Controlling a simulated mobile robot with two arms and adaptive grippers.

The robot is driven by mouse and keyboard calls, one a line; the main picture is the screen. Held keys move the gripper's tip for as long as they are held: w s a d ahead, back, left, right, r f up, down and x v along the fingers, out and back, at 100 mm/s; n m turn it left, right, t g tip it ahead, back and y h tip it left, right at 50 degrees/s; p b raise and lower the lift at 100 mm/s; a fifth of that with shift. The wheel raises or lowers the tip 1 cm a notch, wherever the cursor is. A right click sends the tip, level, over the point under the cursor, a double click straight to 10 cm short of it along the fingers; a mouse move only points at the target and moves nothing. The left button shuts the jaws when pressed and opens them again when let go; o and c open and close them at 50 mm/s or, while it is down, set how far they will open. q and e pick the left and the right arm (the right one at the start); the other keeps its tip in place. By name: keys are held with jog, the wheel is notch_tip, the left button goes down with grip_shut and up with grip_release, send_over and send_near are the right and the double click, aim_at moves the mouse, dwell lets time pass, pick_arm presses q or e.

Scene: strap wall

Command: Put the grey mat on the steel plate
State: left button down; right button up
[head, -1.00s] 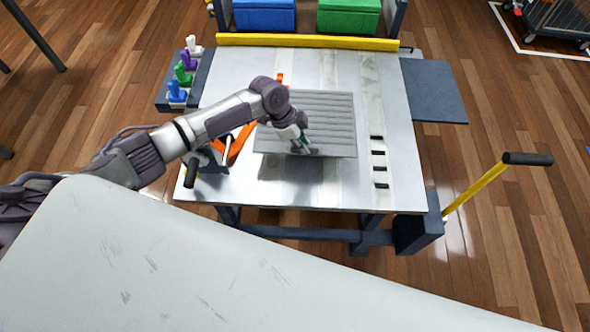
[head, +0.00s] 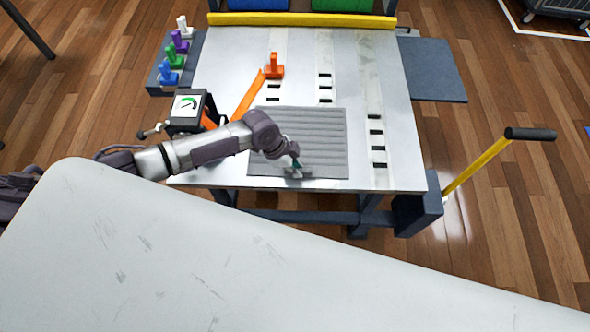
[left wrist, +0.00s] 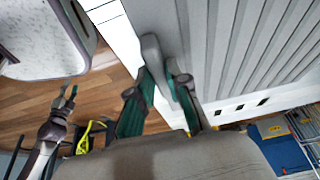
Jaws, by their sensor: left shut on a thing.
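The grey ribbed mat (head: 325,135) lies flat over the near middle of the bench's steel plate (head: 222,62). The mat also fills the upper right of the left wrist view (left wrist: 265,45). I cannot tell whether its whole underside touches the plate. My left gripper (head: 296,172) is at the mat's near edge, shut on a grey grip part there. The left wrist view shows the green-sided fingers on either side of that part (left wrist: 157,60). My right gripper (left wrist: 67,97) shows small at the left of the wrist view, its fingers apart and empty.
An orange strap (head: 247,97) runs from an orange block (head: 274,68) to a black gauge device (head: 188,108) left of the mat. A yellow bar (head: 300,20) crosses the back edge. Slotted strips lie right of the mat. A yellow lever (head: 475,167) stands at the right.

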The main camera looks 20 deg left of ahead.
pick_arm(q)
jog(key=shift+r, duration=0.1)
pick_arm(e)
jog(key=shift+d+r, duration=0.1)
jog(key=shift+d, duration=0.15)
pick_arm(q)
jog(key=c, duration=1.1)
grip_release()
jog(key=shift+c, duration=0.2)
pick_arm(e)
jog(key=shift+d, duration=0.1)
pick_arm(q)
jog(key=shift+a+r, duration=0.1)
jog(key=p+v, duration=0.1)
jog(key=v, duration=1)
jog(key=shift+r, duration=0.4)
pick_arm(e)
jog(key=shift+s+a+r, duration=0.1)
jog(key=shift+a+r, duration=0.15)
jog(key=shift+r, duration=0.4)
pick_arm(q)
jog(key=shift+s, duration=0.1)
